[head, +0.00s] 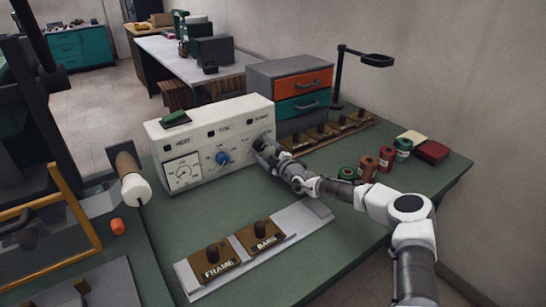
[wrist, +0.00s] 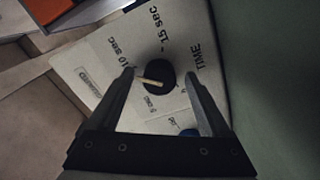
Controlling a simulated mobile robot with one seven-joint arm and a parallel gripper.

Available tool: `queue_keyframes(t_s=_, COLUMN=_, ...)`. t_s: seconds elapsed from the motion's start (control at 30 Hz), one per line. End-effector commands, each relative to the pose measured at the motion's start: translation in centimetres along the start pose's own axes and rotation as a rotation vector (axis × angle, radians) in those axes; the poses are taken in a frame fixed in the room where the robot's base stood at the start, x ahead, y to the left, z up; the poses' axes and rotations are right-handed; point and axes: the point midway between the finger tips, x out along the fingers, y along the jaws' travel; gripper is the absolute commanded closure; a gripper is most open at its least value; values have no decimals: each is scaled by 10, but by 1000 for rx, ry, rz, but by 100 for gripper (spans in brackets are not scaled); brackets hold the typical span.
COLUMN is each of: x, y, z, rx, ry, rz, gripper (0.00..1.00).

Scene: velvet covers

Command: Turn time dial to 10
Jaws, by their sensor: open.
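The time dial is a black round knob (wrist: 157,80) with a pale pointer bar, on the white control box (wrist: 105,58) in the wrist view. Its pointer lies toward the left of the picture, tilted slightly up. Labels reading "10 sec", "15 sec" and "TIME" show around it. My gripper (wrist: 165,76) is open, with one finger on each side of the dial; whether they touch it I cannot tell. In the head view my gripper (head: 262,146) is at the right end of the box's front (head: 215,118) and hides the dial.
Several spools (head: 367,168) and a drawer unit (head: 290,88) stand to the right and behind. The green bench (head: 185,215) in front is partly clear.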

Motion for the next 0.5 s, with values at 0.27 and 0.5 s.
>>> queue_keyframes(t_s=0.27, x=-34, y=3, z=0, rx=2, ry=-2, rz=0, gripper=19)
queue_keyframes(t_s=0.5, x=-78, y=3, z=0, rx=1, ry=-2, rz=0, gripper=19)
